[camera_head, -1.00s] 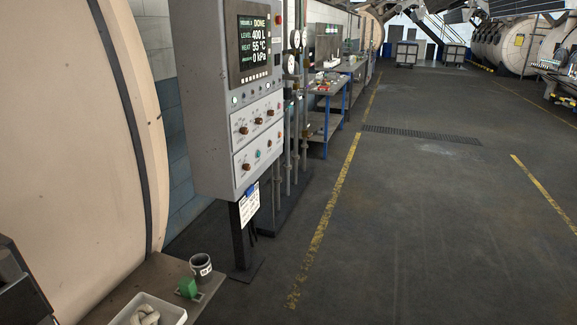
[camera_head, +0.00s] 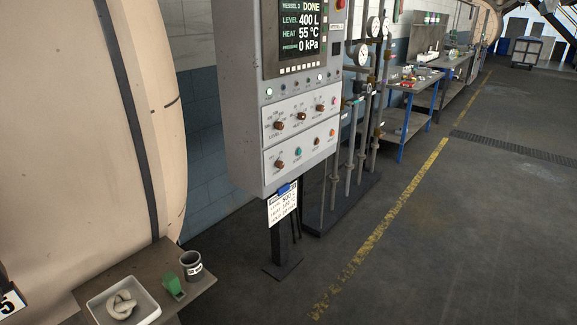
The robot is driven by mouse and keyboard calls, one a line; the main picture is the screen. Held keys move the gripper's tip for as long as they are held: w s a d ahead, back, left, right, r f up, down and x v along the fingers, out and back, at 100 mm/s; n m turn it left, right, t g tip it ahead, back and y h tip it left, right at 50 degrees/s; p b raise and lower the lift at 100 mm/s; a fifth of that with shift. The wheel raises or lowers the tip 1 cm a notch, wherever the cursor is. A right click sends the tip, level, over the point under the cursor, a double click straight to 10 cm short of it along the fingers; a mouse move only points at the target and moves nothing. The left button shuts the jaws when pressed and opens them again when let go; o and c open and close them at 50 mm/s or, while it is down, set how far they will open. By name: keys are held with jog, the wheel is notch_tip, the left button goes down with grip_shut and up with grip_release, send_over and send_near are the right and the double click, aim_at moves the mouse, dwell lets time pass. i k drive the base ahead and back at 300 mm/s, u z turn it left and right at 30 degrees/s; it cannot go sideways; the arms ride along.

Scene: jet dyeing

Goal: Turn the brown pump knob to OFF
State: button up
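A grey control cabinet (camera_head: 240,110) on a post stands at the picture's centre. Its upper white panel has three brown knobs: left (camera_head: 279,125), middle (camera_head: 301,116) and right (camera_head: 320,108). Its lower panel has another brown knob (camera_head: 281,164) at left, with a teal button (camera_head: 298,152) and small reddish and orange controls to its right. The labels are too small to read, so I cannot tell which knob is the pump's or where it points. The display (camera_head: 300,30) reads DONE, 400 L, 55 °C, 0 kPa. My gripper is not in view.
A low bench (camera_head: 150,262) at lower left holds a white tray (camera_head: 95,304) with a pale coiled item, a green object (camera_head: 174,287) and a dark cup (camera_head: 191,266). A large beige vessel (camera_head: 60,130) fills the left. Pipes with gauges (camera_head: 362,55) stand right of the cabinet. Floor at right is clear.

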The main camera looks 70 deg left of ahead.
aim_at(279, 164)
jog(key=u, duration=2.8)
jog(key=i, duration=2)
jog(key=u, duration=0.1)
